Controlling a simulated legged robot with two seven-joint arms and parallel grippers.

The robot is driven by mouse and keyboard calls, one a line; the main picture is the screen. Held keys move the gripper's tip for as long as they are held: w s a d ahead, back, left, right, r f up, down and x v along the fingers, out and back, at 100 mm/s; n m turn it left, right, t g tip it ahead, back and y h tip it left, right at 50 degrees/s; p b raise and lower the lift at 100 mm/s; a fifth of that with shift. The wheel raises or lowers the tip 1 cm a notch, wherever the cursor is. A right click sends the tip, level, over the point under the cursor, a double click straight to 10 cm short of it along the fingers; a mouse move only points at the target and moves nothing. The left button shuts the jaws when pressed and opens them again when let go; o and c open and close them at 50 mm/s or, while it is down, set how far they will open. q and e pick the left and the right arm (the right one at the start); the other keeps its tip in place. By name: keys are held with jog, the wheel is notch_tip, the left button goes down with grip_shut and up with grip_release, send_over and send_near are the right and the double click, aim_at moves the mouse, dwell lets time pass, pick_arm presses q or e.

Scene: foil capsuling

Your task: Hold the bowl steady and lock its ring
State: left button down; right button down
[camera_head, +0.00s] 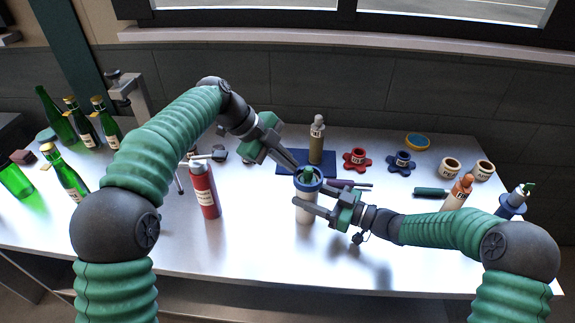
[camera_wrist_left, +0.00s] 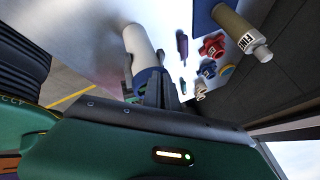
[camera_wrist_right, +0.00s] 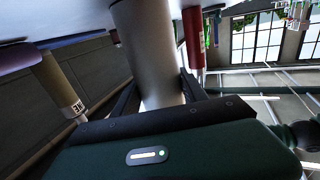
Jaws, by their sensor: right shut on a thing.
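The bowl (camera_head: 306,211) is a pale upright cylinder near the table's middle, with a blue ring (camera_head: 308,184) around its top and something green inside the rim. My right gripper (camera_head: 312,207) is shut on the bowl's body below the ring. In the right wrist view its fingers lie on both sides of the pale cylinder (camera_wrist_right: 146,45). My left gripper (camera_head: 294,166) reaches down to the ring from the upper left. In the left wrist view its fingertips are at the blue ring (camera_wrist_left: 147,77); whether they grip it is hidden.
A red cylinder (camera_head: 204,190) stands left of the bowl. Red (camera_head: 357,159) and blue (camera_head: 401,162) knobs lie to the right. Green bottles (camera_head: 64,178) stand far left. The front table area is clear.

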jog(key=shift+a+r, duration=0.1)
pick_arm(q)
jog(key=shift+w+d, duration=0.4)
jog(key=shift+w, duration=0.25)
jog(key=shift+w+d, duration=0.35)
jog(key=shift+w, duration=0.25)
pick_arm(e)
jog(key=shift+s, duration=0.1)
pick_arm(q)
jog(key=shift+d, duration=0.1)
jog(key=shift+w+d+f, duration=0.1)
jog(key=shift+w, duration=0.1)
jog(key=shift+s, duration=0.1)
jog(key=shift+s+d, duration=0.55)
jog(key=shift+s, duration=0.05)
jog(key=v, duration=1.2)
jog(key=shift+w+a, duration=0.25)
jog(key=shift+w, duration=0.05)
